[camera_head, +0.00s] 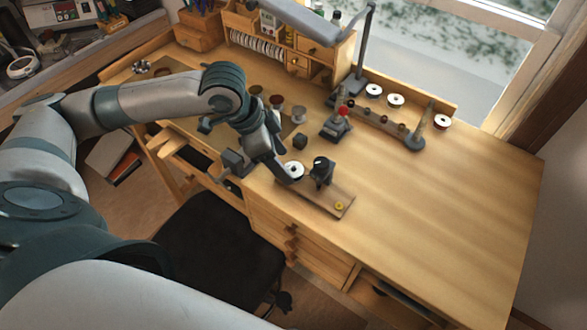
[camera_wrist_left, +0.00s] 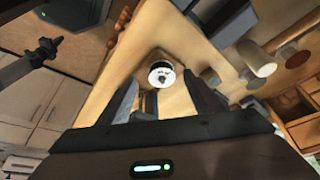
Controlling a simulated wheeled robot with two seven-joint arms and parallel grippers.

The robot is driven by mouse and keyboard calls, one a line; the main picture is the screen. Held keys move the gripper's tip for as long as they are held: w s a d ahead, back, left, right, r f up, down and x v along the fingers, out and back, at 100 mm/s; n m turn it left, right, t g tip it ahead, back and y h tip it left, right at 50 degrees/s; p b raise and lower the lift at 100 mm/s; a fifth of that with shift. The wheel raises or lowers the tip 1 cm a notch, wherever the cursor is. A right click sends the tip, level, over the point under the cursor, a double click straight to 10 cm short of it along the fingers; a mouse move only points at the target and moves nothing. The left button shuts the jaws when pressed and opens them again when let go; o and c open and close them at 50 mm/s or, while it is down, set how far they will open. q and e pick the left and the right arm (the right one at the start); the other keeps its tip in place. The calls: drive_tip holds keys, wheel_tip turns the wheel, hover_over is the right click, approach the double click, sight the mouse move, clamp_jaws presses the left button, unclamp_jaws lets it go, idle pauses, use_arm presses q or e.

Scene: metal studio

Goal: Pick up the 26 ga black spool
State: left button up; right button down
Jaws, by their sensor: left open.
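A small spool with a white top and a dark centre (camera_head: 293,170) stands near the front edge of the wooden bench. It also shows in the left wrist view (camera_wrist_left: 161,72), in line with the gap between my fingers and a little beyond their tips. Its label is too small to read, so I cannot tell its gauge. My left gripper (camera_head: 264,172) is open and empty, just left of the spool in the head view. In the left wrist view its two dark fingers (camera_wrist_left: 160,92) stand apart on either side of the spool. My right gripper is not in view.
A dark clamp-like tool (camera_head: 322,170) stands close right of the spool by a wooden board (camera_head: 325,200). The bench's right part (camera_head: 450,200) is clear.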

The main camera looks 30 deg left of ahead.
sight(292, 170)
use_arm(q)
drive_tip(key=shift+w+p+x, duration=0.2)
drive_tip(key=shift+p+x, duration=0.3)
drive_tip(key=shift+x, duration=1.3)
drive_tip(key=shift+d, duration=0.1)
drive_tip(key=shift+c, duration=0.7)
drive_tip(key=shift+r, duration=0.1)
drive_tip(key=c, duration=1.1)
wheel_tip(292, 170, up, 9)
drive_tip(key=shift+f+b, duration=0.2)
drive_tip(key=shift+b, duration=0.85)
drive_tip(key=shift+r, duration=0.7)
